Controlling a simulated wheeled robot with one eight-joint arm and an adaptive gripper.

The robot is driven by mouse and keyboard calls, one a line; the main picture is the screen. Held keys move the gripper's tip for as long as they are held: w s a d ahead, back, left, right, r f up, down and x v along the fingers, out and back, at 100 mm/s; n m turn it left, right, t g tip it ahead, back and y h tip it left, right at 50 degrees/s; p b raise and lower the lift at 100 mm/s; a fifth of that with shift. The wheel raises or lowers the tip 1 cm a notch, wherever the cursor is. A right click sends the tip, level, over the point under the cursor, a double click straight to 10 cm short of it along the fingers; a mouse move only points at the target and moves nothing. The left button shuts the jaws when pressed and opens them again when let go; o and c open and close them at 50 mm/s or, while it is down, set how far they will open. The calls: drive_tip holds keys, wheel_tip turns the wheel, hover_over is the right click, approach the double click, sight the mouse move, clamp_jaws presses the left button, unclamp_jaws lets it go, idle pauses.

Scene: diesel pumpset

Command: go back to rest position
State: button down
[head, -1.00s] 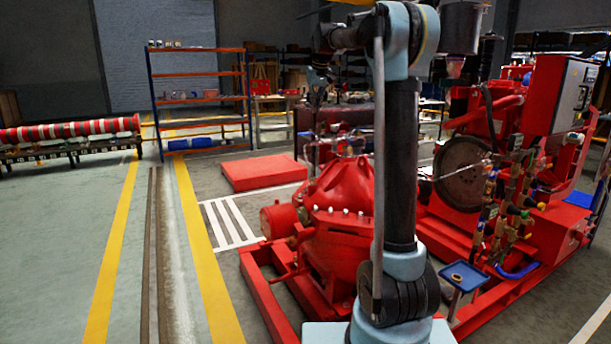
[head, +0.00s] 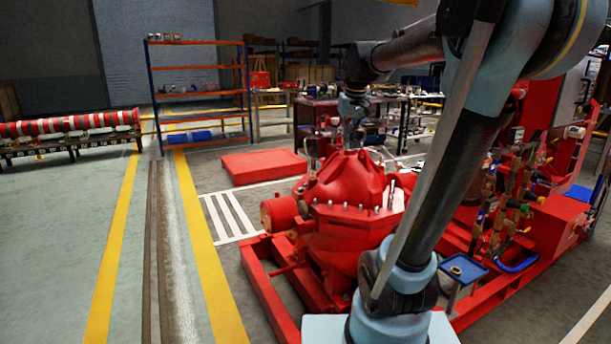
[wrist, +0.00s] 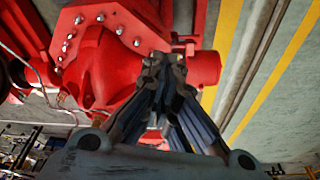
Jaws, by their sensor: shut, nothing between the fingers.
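My gripper (wrist: 163,68) is shut in the wrist view, its fingertips together with nothing between them. Behind the fingertips in that view is the red pump casing (wrist: 105,60), with a row of bolts along its flange. The head view shows my gripper small above and behind the red pump (head: 345,195), at the end of my bent arm. I cannot tell the exact gap between gripper and pump. My arm hides part of the pumpset on the right.
The red pumpset frame (head: 262,290) stands on the floor before me. A small blue tray (head: 464,268) stands beside my arm. A red slab (head: 262,168) and a shelf rack (head: 200,95) are farther back. The floor at left (head: 60,240) is clear.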

drive_tip(key=s+d+f+m, duration=0.1)
drive_tip(key=s+d+f, duration=0.1)
drive_tip(key=s+f, duration=1)
drive_tip(key=s+d+f, duration=0.3)
drive_tip(key=s+f, duration=1)
drive_tip(key=shift+s+m+g+h, duration=0.3)
drive_tip(key=shift+m+g, duration=0.1)
drive_tip(key=shift+w, duration=0.1)
drive_tip(key=shift+w+f, duration=0.15)
drive_tip(key=shift+w, duration=0.15)
drive_tip(key=c, duration=2.4)
unclamp_jaws()
